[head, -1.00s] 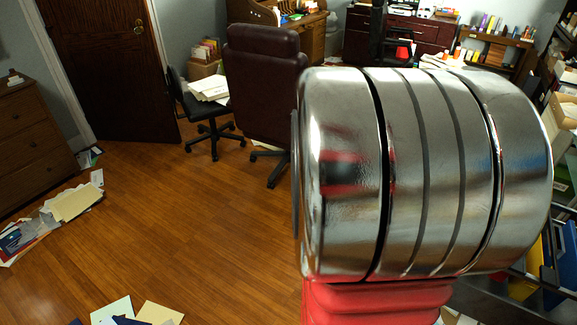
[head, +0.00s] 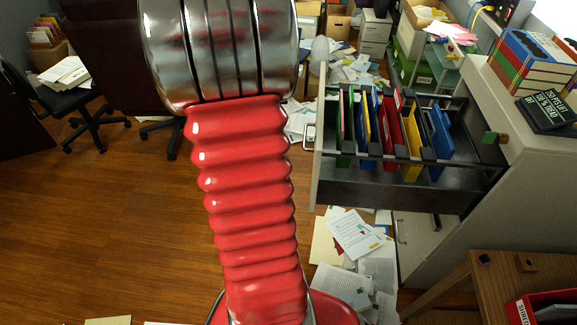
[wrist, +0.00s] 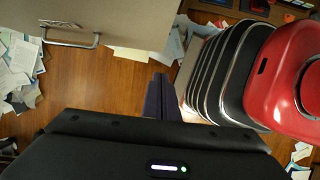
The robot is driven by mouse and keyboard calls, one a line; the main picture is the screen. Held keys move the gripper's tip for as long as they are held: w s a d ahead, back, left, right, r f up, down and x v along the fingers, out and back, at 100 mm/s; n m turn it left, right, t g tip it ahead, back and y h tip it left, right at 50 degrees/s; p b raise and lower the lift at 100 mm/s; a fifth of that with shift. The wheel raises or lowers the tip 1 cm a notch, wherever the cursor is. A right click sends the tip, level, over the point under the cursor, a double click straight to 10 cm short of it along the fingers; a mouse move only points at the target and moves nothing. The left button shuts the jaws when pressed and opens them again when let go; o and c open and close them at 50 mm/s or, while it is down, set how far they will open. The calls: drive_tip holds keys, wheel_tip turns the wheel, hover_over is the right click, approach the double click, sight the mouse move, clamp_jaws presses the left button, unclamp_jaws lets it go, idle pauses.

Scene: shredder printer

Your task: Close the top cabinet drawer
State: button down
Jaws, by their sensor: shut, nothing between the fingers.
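The top cabinet drawer (head: 380,185) stands pulled out in the head view, right of my arm. It holds several coloured hanging folders (head: 405,140). Its pale front (head: 317,165) faces left and carries a metal handle (head: 308,136). The cabinet body (head: 530,175) is at the right. In the wrist view, a pale drawer front (wrist: 120,22) with a metal handle (wrist: 72,38) is at the upper left. My gripper (wrist: 160,82) is shut and empty, to the right of and below that handle in the picture, apart from it. The head view does not show my gripper.
Papers (head: 350,240) litter the floor below the drawer. A lower drawer front (head: 420,240) shows beneath. A wooden table (head: 450,295) is at the lower right. The wooden floor at the left (head: 100,230) is clear.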

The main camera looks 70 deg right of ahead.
drive_tip(key=s+d+f, duration=0.1)
drive_tip(key=s+f, duration=0.6)
drive_tip(key=f, duration=0.1)
drive_tip(key=shift+s+d+f, duration=0.15)
drive_tip(key=shift+d+f, duration=0.1)
